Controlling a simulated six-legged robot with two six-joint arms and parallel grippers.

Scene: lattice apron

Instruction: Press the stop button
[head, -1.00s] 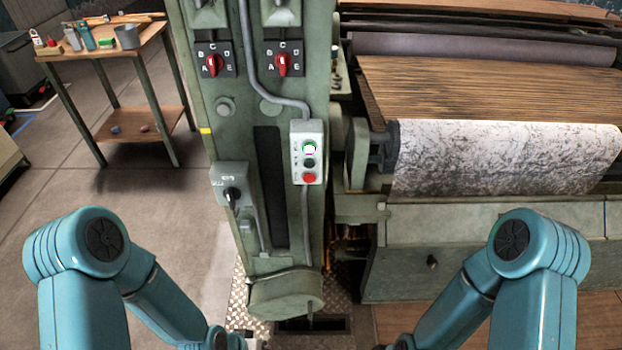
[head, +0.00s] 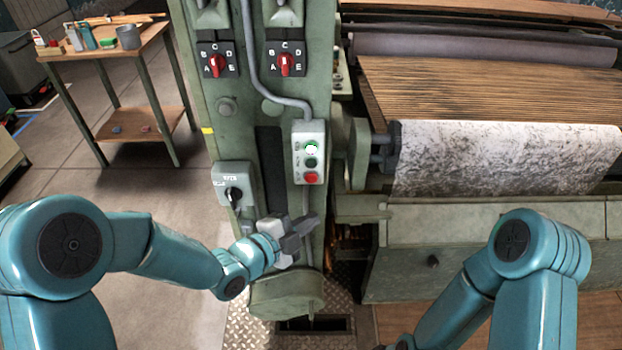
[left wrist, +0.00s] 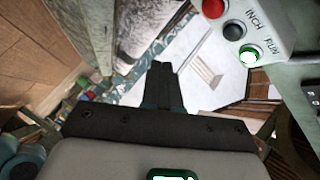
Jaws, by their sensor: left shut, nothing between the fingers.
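The stop button is the red button (head: 311,178) at the bottom of a pale control box (head: 297,160) on the green machine column. Above it are a dark button (head: 311,163) and a green-white lit button (head: 311,147). In the left wrist view the red button (left wrist: 213,8) is cut by the top edge, beside the dark button (left wrist: 234,30) and the lit one (left wrist: 251,55). My left gripper (head: 314,221) is shut and empty, below the control box and apart from it. Its closed fingers (left wrist: 160,70) point up in the wrist view. My right gripper is out of view.
A grey switch box (head: 233,186) with a black knob is left of my gripper. Red selector knobs (head: 217,65) are above. The roller with marbled sheet (head: 500,150) is at right. A wooden bench (head: 110,45) stands back left.

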